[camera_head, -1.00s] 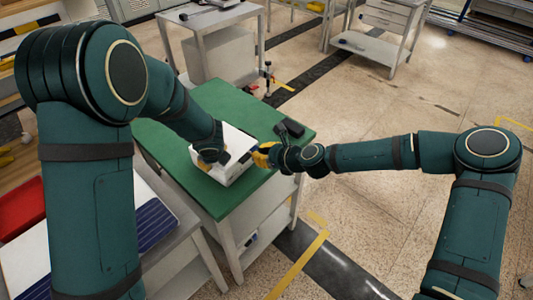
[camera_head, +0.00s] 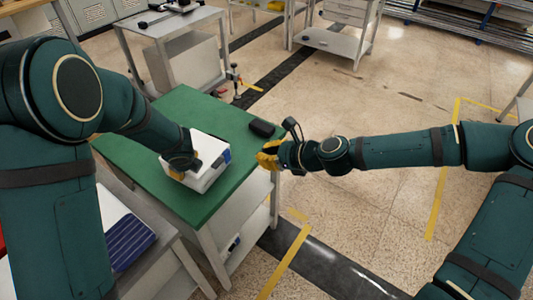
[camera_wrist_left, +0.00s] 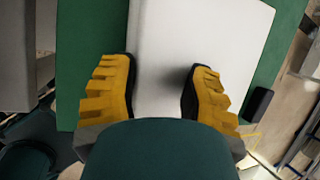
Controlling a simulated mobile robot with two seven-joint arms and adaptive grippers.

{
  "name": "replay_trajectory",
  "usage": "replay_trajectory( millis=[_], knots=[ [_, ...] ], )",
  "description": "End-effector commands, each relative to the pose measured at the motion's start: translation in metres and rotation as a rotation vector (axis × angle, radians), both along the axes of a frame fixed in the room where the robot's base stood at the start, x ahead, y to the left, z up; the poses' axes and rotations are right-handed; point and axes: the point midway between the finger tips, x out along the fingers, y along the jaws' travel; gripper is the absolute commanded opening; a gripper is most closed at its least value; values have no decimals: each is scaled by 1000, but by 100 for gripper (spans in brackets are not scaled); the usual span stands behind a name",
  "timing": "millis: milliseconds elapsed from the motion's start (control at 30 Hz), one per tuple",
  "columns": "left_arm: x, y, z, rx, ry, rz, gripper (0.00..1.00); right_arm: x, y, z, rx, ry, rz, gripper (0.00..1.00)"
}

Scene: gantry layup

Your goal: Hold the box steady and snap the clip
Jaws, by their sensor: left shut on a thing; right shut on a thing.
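The white box (camera_head: 209,180) sits on the green table top, with a blue patch on its right end. It also fills the middle of the left wrist view (camera_wrist_left: 200,35). My left gripper (camera_head: 182,168) is shut on the box, its yellow fingers (camera_wrist_left: 160,88) on either side of the white body. My right gripper (camera_head: 267,158) is at the table's right edge, apart from the box. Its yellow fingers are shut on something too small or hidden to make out. I cannot make out the clip itself.
A black object (camera_head: 262,128) lies on the green table (camera_head: 180,110) near its right corner, close to my right gripper. A grey bench with a dark blue panel (camera_head: 128,243) stands at the lower left. Another table (camera_head: 170,25) stands behind. The floor at right is open.

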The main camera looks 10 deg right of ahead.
Motion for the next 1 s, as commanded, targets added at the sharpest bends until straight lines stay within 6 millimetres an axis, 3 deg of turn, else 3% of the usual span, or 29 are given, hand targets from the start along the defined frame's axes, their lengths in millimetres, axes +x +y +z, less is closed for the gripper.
replay_trajectory(
  millis=[33,367,400,433,467,1000],
  knots=[
    [-5,2,-8,5,17,1,7,0,0,0,0,0,0,0],
    [-5,2,-8,5,17,1,7,0,0,0,1,1,0,0],
    [-5,2,-8,5,17,1,64,0,0,0,1,1,0,0],
    [-5,2,-8,6,17,0,74,0,0,0,1,1,0,0],
    [-5,1,-8,5,18,0,78,0,0,0,1,1,0,0],
    [-3,0,-1,1,6,-1,78,0,0,0,1,1,0,0]
  ],
)
